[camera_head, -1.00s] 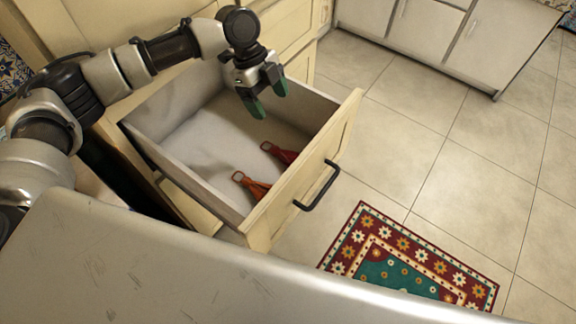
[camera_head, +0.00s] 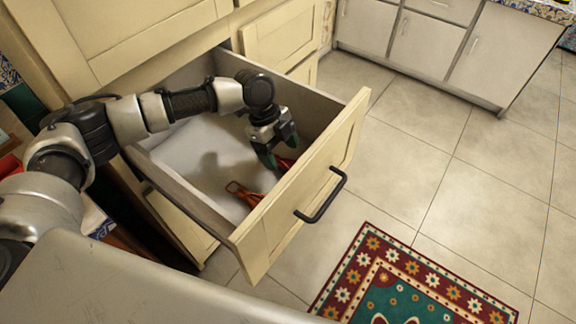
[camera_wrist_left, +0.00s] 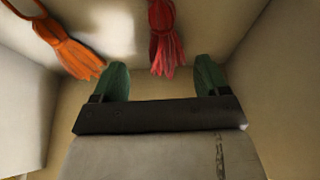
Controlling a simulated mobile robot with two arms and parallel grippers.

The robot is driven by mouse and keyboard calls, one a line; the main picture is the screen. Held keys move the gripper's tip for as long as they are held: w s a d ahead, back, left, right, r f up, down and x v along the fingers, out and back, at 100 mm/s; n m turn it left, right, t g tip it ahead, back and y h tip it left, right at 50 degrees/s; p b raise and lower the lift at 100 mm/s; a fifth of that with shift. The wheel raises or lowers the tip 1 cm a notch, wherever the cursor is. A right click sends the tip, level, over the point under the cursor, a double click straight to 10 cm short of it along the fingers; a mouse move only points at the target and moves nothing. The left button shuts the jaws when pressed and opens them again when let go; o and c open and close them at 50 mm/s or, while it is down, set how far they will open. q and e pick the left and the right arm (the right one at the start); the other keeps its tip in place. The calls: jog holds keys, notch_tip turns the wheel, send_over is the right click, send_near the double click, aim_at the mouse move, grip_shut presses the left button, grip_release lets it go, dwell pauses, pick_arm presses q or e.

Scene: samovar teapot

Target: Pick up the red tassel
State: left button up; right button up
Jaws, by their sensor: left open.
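A red tassel (camera_head: 285,164) lies in the open drawer near its front panel, partly hidden by my left gripper in the head view. In the left wrist view the red tassel (camera_wrist_left: 164,40) hangs into view at the top middle, ahead of and between the two green fingertips. My left gripper (camera_head: 282,152) is open and reaches down into the drawer, with its fingers close to the tassel; it also shows in the left wrist view (camera_wrist_left: 162,78). I cannot tell whether a finger touches the tassel. My right gripper is not in view.
An orange tassel (camera_head: 243,194) lies in the same drawer (camera_head: 188,208), left of the red one. The drawer walls and front panel with its black handle (camera_head: 321,197) surround the gripper. A patterned rug (camera_head: 350,272) lies on the tiled floor.

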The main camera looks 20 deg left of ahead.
aim_at(289, 163)
pick_arm(q)
jog(key=x, duration=0.4)
jog(key=shift+w+d+f, duration=0.15)
jog(key=shift+d, duration=0.15)
jog(key=shift+c, duration=0.3)
jog(key=c, duration=0.9)
